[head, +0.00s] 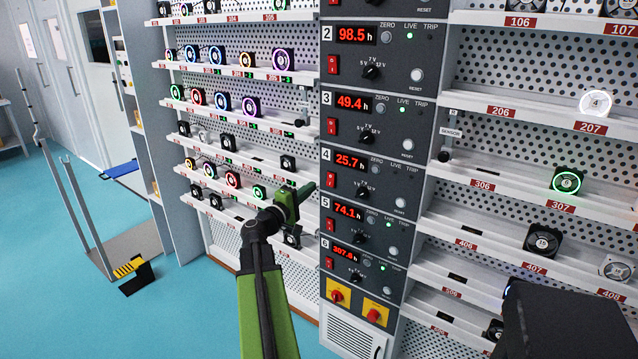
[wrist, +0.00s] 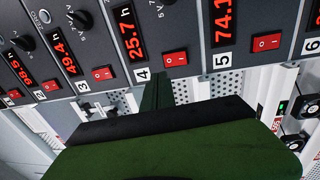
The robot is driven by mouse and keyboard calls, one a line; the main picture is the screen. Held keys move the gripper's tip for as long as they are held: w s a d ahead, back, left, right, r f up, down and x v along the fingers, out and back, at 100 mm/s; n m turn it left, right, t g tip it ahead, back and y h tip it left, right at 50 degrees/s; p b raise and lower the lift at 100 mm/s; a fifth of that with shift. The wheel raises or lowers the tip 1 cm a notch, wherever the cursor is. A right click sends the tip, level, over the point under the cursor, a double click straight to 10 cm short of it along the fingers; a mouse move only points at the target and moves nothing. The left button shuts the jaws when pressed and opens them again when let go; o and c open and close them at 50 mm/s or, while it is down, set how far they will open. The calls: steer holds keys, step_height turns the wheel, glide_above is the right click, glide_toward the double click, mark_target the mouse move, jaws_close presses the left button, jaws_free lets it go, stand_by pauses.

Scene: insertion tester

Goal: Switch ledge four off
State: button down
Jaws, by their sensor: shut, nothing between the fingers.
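Ledge four's control panel shows in the head view with a red 25.7 h display (head: 350,161). Its red rocker switch (head: 327,179) is at the panel's left edge, close to my gripper tip. In the wrist view the switch (wrist: 175,58) is clear, right of the "4" label (wrist: 143,75). I cannot tell which side of the rocker is pressed. My green gripper (head: 310,187) is shut and empty, just left of the panel edge. In the wrist view the fingertips (wrist: 158,77) are close to the "4" label; I cannot tell whether they touch the panel.
Panel three (head: 365,118) is above and panel five (head: 355,225) below, with their own red switches. Yellow plates with red knobs (head: 338,296) sit lower. Shelves with fans (head: 222,104) stand left; more shelves (head: 545,180) stand right. Blue floor (head: 40,260) is open at left.

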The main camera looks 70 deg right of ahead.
steer(key=v, duration=0.2)
steer(key=r+v, duration=0.1)
steer(key=v, duration=0.1)
steer(key=shift+w+a, duration=0.15)
steer(key=shift+a, duration=0.25)
